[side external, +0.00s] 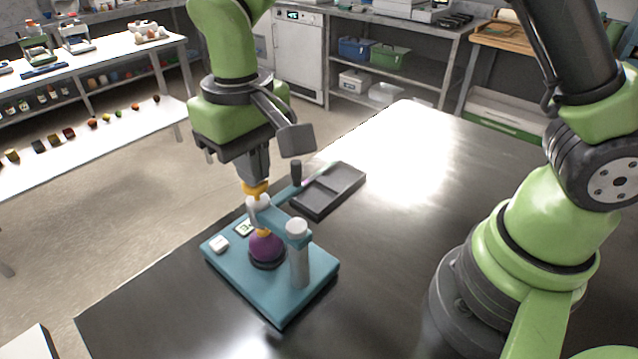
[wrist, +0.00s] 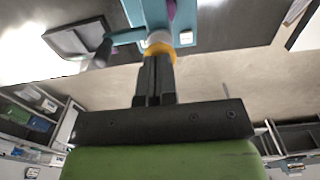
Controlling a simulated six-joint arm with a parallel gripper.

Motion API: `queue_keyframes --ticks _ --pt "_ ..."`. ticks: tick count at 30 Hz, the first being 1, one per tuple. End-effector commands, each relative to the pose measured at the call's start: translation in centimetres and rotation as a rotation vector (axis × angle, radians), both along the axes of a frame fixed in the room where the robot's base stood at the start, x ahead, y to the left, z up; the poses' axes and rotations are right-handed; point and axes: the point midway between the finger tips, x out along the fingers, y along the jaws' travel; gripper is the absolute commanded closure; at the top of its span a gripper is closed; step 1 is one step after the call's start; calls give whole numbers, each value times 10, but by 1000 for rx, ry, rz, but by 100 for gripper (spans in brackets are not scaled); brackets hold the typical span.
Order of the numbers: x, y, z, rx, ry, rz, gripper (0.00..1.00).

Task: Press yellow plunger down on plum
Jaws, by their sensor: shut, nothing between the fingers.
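The purple plum (side external: 266,248) sits in a dark cup on a teal press stand (side external: 223,262). Above it is the plunger, with a yellow collar (side external: 256,187) at its top and a pale shaft through the teal arm. A small yellow-orange tip shows at the plum's top; I cannot tell whether it presses on it. My gripper (side external: 257,180) points down, shut and empty, with its fingertips at the yellow collar. The wrist view shows the shut fingertips (wrist: 156,60) against or just above the collar (wrist: 159,49), with part of the plum (wrist: 171,9) beyond.
A grey post (side external: 299,262) with a white cap stands on the press. A teal lever with a dark knob (side external: 296,172) reaches out behind. A dark tray (side external: 330,190) lies behind the press. The metal table (side external: 400,190) is clear to the right.

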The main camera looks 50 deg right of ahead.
Motion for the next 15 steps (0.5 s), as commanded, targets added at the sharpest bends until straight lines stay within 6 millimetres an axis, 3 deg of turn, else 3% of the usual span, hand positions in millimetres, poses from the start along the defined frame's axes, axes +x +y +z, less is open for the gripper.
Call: queue_keyframes --ticks 6,15 --pt "0 0 2 0 0 1 100" --pt "0 0 27 1 -3 0 100"
